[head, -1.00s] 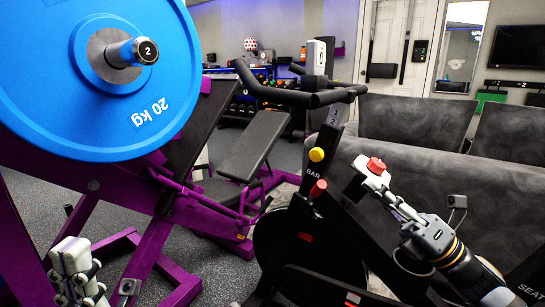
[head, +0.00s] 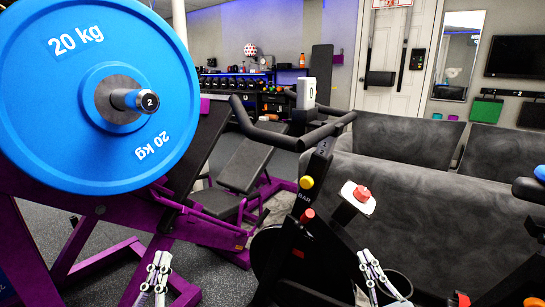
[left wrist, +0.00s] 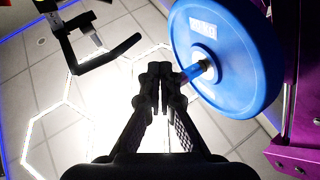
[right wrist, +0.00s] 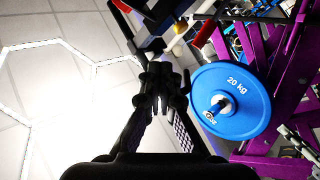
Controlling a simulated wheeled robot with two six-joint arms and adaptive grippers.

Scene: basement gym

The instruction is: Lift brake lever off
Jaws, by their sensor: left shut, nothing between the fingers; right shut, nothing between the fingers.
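The bike's lever is a dark arm with a white plate and a red knob (head: 357,197), standing up and tilted, right of the bike post in the head view. I take this to be the brake lever. My left gripper (head: 160,257) is shut and empty, low in front of the purple rack.
A blue 20 kg plate (head: 70,130) on the purple rack (head: 95,265) fills the left side. The black bike handlebar (head: 290,135) stands mid-view, with yellow (head: 306,183) and red (head: 308,215) knobs on its frame. A grey sofa (head: 420,185) stands behind on the right.

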